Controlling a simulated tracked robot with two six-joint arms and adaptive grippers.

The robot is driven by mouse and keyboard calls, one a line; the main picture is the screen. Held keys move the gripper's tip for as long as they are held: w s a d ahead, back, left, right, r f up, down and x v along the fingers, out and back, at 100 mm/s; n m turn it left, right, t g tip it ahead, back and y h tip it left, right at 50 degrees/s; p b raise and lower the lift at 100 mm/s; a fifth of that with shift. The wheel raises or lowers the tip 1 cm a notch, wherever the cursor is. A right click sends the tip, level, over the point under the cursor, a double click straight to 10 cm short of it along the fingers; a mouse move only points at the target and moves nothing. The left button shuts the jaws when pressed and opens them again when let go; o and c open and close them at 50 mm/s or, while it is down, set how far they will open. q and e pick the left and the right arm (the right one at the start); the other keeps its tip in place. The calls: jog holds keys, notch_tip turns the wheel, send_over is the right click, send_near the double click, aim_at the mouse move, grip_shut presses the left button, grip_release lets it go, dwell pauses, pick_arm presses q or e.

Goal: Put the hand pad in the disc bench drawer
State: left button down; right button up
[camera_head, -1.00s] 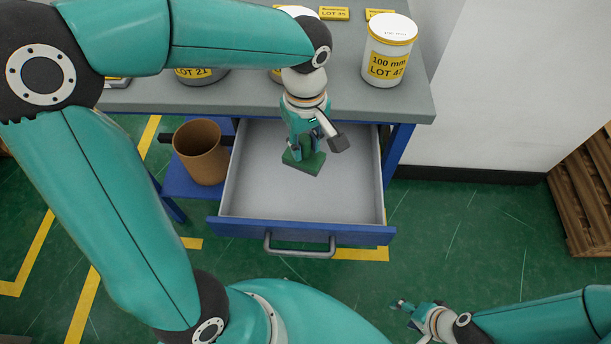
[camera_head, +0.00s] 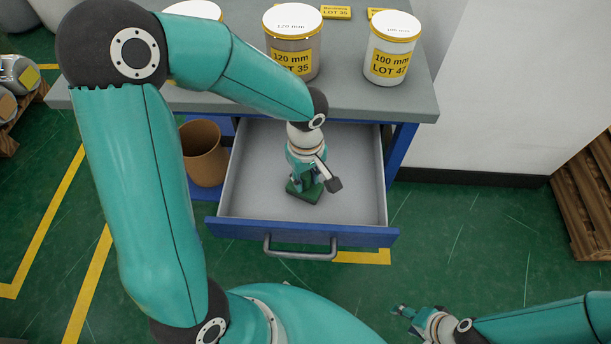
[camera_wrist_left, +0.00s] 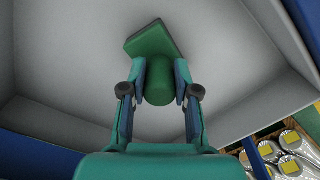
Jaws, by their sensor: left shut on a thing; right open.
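The green hand pad (camera_head: 304,194) is inside the open grey drawer (camera_head: 352,194) of the bench, low in its middle. My left gripper (camera_head: 306,180) is shut on the pad and points down into the drawer. In the left wrist view the pad's flat plate (camera_wrist_left: 150,38) and round green handle (camera_wrist_left: 158,84) show, with my left gripper's fingers (camera_wrist_left: 160,95) on both sides of the handle. Whether the plate touches the drawer floor I cannot tell. My right gripper (camera_head: 405,312) is open and empty at the lower right, over the floor.
White and grey lidded jars (camera_head: 388,52) stand on the bench top (camera_head: 420,98). A brown cylindrical bin (camera_head: 203,155) is left of the drawer. The drawer's blue front with its handle (camera_head: 300,252) faces me. A wooden pallet (camera_head: 585,200) is far right.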

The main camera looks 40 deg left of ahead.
pick_arm(q)
jog(key=shift+f, duration=0.1)
jog(key=c, duration=0.9)
grip_release()
jog(key=shift+o, duration=0.2)
jog(key=shift+r, duration=0.2)
notch_tip(320, 180, up, 12)
jog(key=p, duration=0.1)
jog(key=shift+p, duration=0.4)
jog(key=shift+f, duration=0.1)
